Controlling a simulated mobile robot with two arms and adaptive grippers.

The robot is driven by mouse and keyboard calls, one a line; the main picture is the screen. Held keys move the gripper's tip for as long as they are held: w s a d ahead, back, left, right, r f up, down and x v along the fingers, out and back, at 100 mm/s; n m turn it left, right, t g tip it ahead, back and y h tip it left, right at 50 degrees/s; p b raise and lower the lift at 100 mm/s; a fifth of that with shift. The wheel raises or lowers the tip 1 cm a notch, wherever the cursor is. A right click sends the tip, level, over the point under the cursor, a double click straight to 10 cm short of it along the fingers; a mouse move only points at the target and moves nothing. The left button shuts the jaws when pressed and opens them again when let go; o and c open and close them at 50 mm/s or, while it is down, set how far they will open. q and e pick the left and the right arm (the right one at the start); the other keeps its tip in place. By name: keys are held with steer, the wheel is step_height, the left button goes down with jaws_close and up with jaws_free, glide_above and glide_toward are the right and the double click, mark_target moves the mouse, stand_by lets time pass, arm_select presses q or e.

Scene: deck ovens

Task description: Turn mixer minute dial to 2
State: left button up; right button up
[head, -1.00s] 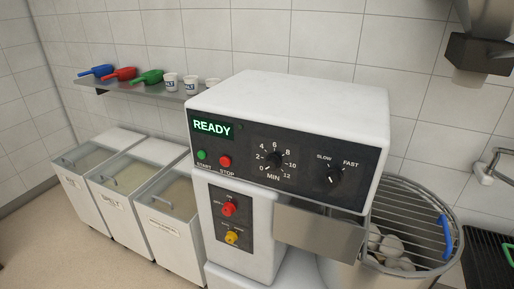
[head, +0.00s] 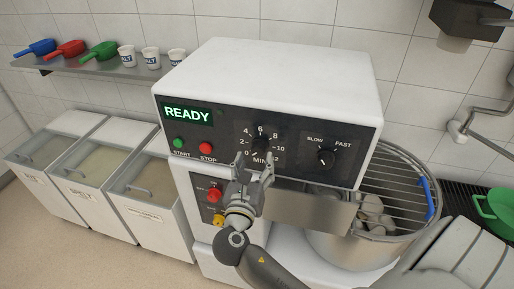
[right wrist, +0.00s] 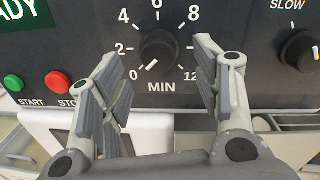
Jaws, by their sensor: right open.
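The mixer's black control panel (head: 232,135) carries the minute dial (head: 260,144), a round black knob with a scale from 0 to 12. In the right wrist view the dial (right wrist: 158,50) has its white pointer mark at lower left, at 0. My right gripper (head: 253,157) is open in front of the panel, just below the dial. In the right wrist view its fingers (right wrist: 165,66) stand to the left and right of the dial's lower side, with gaps to the knob; contact is not seen. My left gripper is not in view.
The display (head: 187,113) reads READY. A green START button (head: 178,142) and a red STOP button (head: 206,148) sit left of the dial, the speed knob (head: 327,157) right. A red switch (head: 214,194) is below. The wire-guarded bowl (head: 370,250) stands at right.

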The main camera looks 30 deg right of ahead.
mark_target(258, 152)
steer(key=x, duration=0.4)
steer(key=shift+w+p, duration=0.15)
steer(key=shift+p, duration=0.25)
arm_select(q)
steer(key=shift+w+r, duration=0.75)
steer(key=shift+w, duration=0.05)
arm_select(e)
steer(key=shift+w+d, duration=0.2)
steer(key=shift+d, duration=0.1)
steer(key=shift+f, duration=0.1)
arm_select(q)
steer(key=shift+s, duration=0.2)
arm_select(e)
steer(key=c, duration=1)
